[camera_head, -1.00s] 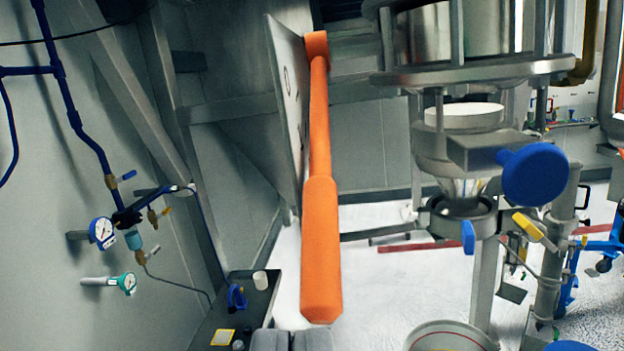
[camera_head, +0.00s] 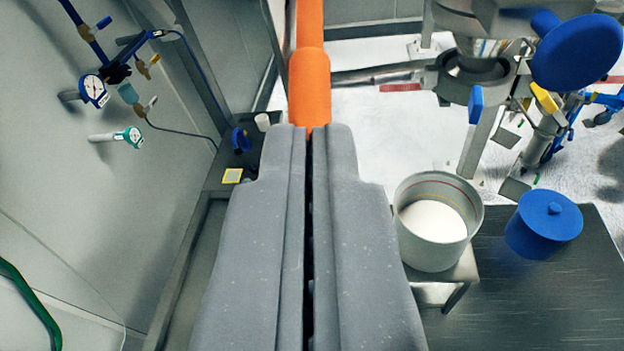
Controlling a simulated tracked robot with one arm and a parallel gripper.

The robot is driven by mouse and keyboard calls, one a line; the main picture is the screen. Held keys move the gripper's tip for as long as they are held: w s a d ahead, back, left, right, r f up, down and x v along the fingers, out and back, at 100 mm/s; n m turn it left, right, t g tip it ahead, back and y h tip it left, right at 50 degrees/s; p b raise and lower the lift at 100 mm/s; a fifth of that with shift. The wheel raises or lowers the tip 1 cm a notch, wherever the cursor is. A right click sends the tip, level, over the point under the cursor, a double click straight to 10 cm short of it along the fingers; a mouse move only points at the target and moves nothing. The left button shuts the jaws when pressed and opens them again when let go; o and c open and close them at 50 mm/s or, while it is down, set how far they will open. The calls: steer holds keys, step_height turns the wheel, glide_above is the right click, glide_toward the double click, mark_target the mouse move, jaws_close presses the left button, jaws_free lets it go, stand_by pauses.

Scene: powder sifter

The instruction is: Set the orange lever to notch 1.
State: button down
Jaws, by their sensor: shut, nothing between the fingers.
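The orange lever (camera_head: 309,85) hangs down in the upper middle of the view. Its thick grip ends just beyond my fingertips, and its upper part runs out of the top of the picture. The notch plate is out of view, so I cannot tell which notch the lever is at. My gripper (camera_head: 310,132) points forward from the bottom middle, with its two grey fingers shut and empty. Its tips overlap the lever's lower end in the picture. I cannot tell whether they touch it.
A pot of white powder (camera_head: 437,220) stands at right on a small stand, with a blue lidded container (camera_head: 543,224) beside it. The sifter with its blue knob (camera_head: 577,52) is at upper right. Gauges (camera_head: 93,91) and pipes line the left wall.

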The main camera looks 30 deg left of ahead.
steer(key=shift+w+a+f+p, duration=0.15)
steer(key=shift+w+a+f, duration=0.3)
steer(key=shift+w+f, duration=0.3)
steer(key=shift+w+a+f+p, duration=0.15)
steer(key=shift+w+a+f, duration=0.35)
steer(key=shift+w, duration=0.45)
steer(key=shift+w+a+f+p, duration=0.15)
steer(key=shift+w+a+f, duration=0.3)
steer(key=shift+w+f, duration=0.3)
steer(key=shift+w, duration=0.1)
